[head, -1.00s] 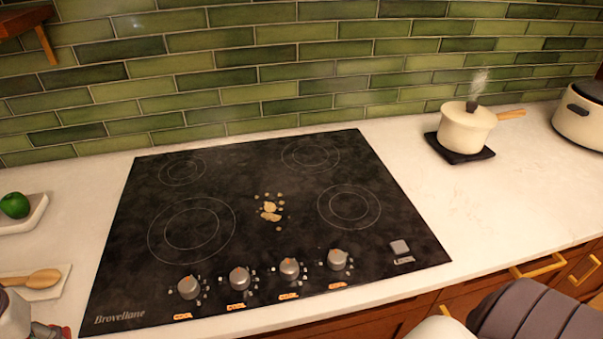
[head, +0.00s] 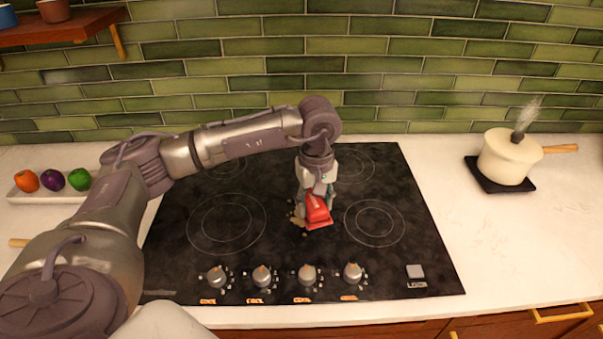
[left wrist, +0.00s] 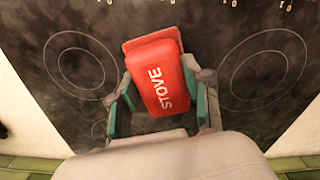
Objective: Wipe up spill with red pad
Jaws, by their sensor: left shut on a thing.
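My left gripper (head: 315,200) is shut on the red pad (head: 319,210) and holds it at the middle of the black cooktop (head: 420,235). The pad also shows in the left wrist view (left wrist: 158,78), between the green-sided fingers (left wrist: 162,105), with the word STOVE on it. A bit of the tan spill (head: 296,219) shows at the pad's left edge; the rest is hidden by the pad and gripper. I cannot tell whether the pad presses on the glass. My right gripper is not in view.
A steaming cream pot (head: 508,157) stands on a black trivet at the right. A white tray (head: 20,194) with several vegetables lies at the left. Knobs (head: 262,275) line the cooktop's front. The green tile wall (head: 400,60) stands behind. The counter between cooktop and pot is clear.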

